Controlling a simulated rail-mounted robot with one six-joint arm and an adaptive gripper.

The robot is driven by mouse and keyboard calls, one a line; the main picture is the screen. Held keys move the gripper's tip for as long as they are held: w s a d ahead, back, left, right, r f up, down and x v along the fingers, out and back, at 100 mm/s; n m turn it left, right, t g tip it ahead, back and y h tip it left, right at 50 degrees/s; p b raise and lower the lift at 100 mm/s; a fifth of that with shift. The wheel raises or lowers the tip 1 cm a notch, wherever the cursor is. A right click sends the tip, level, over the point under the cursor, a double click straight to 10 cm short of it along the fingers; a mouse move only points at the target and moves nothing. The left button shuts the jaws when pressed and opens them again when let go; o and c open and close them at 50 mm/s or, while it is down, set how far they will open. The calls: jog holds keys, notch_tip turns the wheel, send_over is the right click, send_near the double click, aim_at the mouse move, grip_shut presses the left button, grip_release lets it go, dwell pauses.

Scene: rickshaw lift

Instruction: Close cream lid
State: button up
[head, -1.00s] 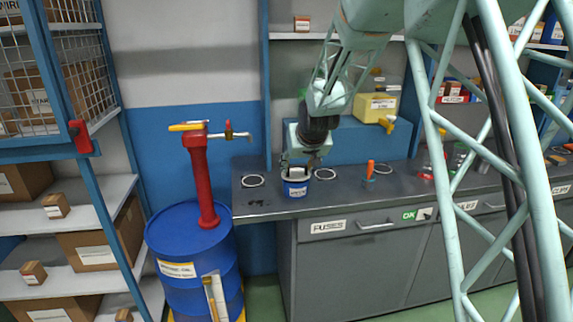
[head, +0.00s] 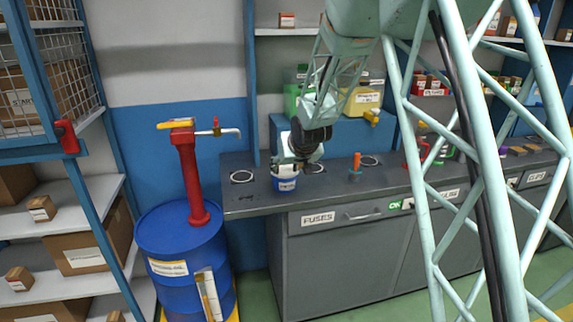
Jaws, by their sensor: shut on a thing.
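The fingers hide part of the rim. I cannot make out a separate cream lid.
White rings (head: 242,176) lie on the workbench (head: 255,203). An orange-handled tool (head: 356,163) stands right of the tin. Behind are a yellow container (head: 362,98) and a blue box. A blue drum (head: 178,235) with a red pump (head: 190,175) stands left.

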jog(key=shift+s+d+f, duration=0.2)
jog(key=shift+f, duration=0.35)
jog(key=o, duration=0.9)
jog(key=shift+c, duration=0.2)
jog(key=shift+w+d, duration=0.1)
jog(key=shift+w, duration=0.15)
jog(key=shift+r, duration=0.25)
jog(key=shift+s+a+r, duration=0.1)
jog(key=shift+a+r, duration=0.1)
jog(key=shift+r, duration=0.05)
jog(key=shift+v, duration=5.8)
jog(key=shift+s+d, duration=0.1)
jog(key=shift+d, duration=0.1)
